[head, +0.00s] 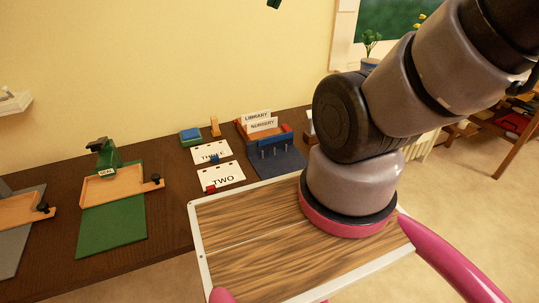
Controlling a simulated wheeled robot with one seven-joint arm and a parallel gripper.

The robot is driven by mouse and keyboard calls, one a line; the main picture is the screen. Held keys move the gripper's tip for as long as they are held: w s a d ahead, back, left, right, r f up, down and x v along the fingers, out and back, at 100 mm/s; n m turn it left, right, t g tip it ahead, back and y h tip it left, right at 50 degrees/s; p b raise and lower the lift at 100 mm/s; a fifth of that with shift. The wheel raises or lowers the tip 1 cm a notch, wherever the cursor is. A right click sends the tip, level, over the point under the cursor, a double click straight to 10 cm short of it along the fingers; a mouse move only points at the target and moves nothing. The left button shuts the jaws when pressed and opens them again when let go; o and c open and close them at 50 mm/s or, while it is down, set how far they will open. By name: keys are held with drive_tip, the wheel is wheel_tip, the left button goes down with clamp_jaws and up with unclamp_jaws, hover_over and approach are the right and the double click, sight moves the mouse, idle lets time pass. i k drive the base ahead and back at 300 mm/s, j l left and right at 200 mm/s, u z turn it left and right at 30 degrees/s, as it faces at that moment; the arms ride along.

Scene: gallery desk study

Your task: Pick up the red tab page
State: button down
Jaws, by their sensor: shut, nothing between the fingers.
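The red tab page (221,178) is a white card marked TWO, with a small red tab at its lower left edge. It lies flat on the dark brown desk, left of centre in the head view. A similar white card marked THREE (211,152), with a blue tab, lies just behind it.
Right of the cards is a dark blue mat (285,163) with a holder of LIBRARY and NURSERY signs (259,121). A blue block (191,135) is behind.

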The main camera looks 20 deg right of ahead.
sight(212, 180)
drive_tip(key=k+j, duration=0.1)
drive_tip(key=j, duration=0.45)
drive_tip(key=k+j, duration=0.1)
drive_tip(key=j, duration=0.4)
drive_tip(key=k+j, duration=0.1)
drive_tip(key=j, duration=0.45)
